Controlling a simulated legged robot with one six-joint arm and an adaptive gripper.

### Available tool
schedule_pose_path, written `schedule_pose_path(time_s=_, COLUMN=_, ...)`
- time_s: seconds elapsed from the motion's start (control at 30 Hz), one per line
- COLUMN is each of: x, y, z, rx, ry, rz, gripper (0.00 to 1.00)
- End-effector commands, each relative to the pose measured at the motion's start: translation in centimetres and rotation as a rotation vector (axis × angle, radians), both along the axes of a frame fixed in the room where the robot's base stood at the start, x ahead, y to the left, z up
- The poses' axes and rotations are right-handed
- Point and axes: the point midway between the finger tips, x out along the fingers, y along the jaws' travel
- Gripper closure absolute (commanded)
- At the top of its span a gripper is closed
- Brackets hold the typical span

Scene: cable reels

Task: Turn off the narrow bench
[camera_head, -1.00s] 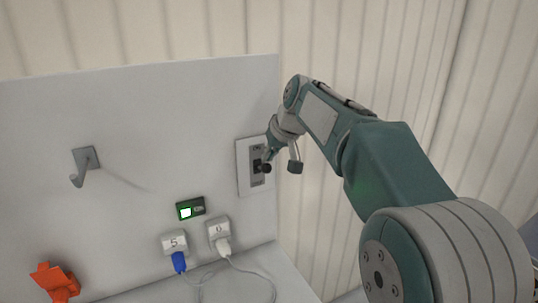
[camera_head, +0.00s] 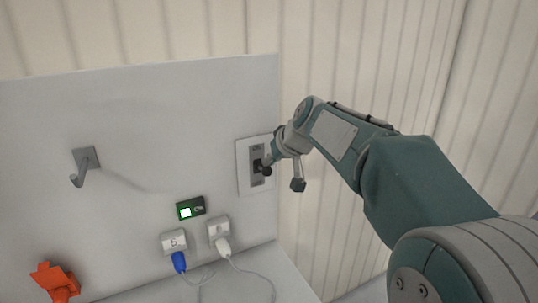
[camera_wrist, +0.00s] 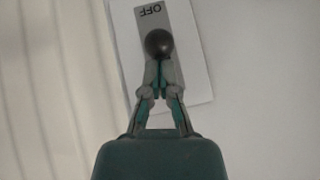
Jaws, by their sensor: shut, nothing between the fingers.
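A light switch plate (camera_head: 243,172) with a grey lever strip is fixed near the right edge of the white panel. Its lever ends in a dark round knob (camera_head: 266,171). The wrist view shows the knob (camera_wrist: 158,43) just in front of my fingertips, with the word OFF on the strip (camera_wrist: 150,11) beyond it, upside down. My gripper (camera_head: 270,163) is shut and empty at the knob; it also shows in the wrist view (camera_wrist: 158,66). I cannot tell whether the fingertips touch the knob. A small dark display (camera_head: 191,208) below left has a lit green-white square.
Two white sockets hold a blue plug (camera_head: 179,262) and a white plug (camera_head: 223,246) with trailing cables. A grey hook (camera_head: 84,165) juts from the panel at left. An orange object (camera_head: 55,282) is at lower left. A ribbed wall (camera_head: 350,50) stands behind.

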Motion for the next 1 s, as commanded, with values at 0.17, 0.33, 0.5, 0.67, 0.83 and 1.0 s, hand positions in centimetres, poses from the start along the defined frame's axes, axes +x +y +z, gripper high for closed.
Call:
schedule_pose_path(time_s=0.17, x=-0.4, y=-0.2, z=-1.0, rx=0.030, ry=-0.069, rz=-0.002, gripper=1.00)
schedule_pose_path(time_s=0.33, x=-0.7, y=-0.3, z=-2.2, rx=0.029, ry=-0.067, rz=-0.001, gripper=1.00)
schedule_pose_path(time_s=0.5, x=-0.7, y=-0.3, z=-2.3, rx=0.029, ry=-0.070, rz=0.000, gripper=1.00)
schedule_pose_path(time_s=0.67, x=-0.7, y=-0.3, z=-2.2, rx=0.029, ry=-0.070, rz=0.000, gripper=1.00)
schedule_pose_path(time_s=0.83, x=-0.7, y=-0.3, z=-1.5, rx=0.029, ry=-0.071, rz=0.000, gripper=1.00)
schedule_pose_path(time_s=1.0, x=-0.7, y=-0.3, z=-0.8, rx=0.028, ry=-0.070, rz=0.000, gripper=1.00)
